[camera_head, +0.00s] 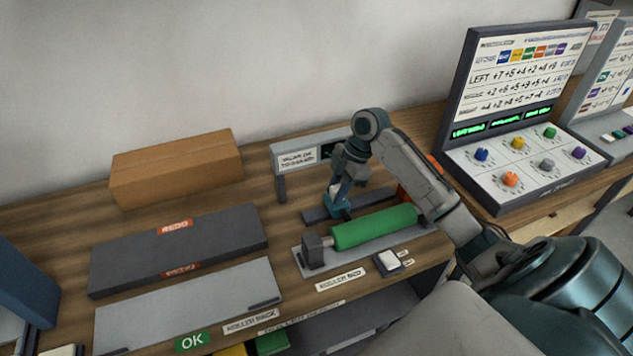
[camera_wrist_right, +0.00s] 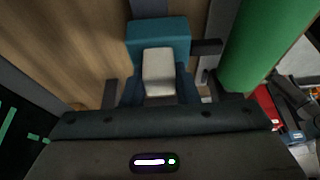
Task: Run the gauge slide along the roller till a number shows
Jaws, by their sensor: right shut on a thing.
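The green roller (camera_head: 375,227) lies in its grey bed on the wooden bench; it also shows in the right wrist view (camera_wrist_right: 262,45). The gauge slide, a teal block (camera_wrist_right: 157,35) with a pale grip (camera_wrist_right: 158,72), sits on a dark rail (camera_head: 318,212) behind the roller. My right gripper (camera_head: 340,187) is shut on the pale grip. The gauge's sign and dark display (camera_head: 328,151) stand behind, partly hidden by my arm. Green marks show on a dark panel in the wrist view (camera_wrist_right: 22,130), but I cannot read a number. My left gripper is not in view.
A cardboard box (camera_head: 178,168) stands at the back left. A dark rack (camera_head: 180,248) and a pale grey tray (camera_head: 185,305) lie in front of it. A small white button (camera_head: 388,259) is at the front. A panel with coloured knobs (camera_head: 520,165) stands right.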

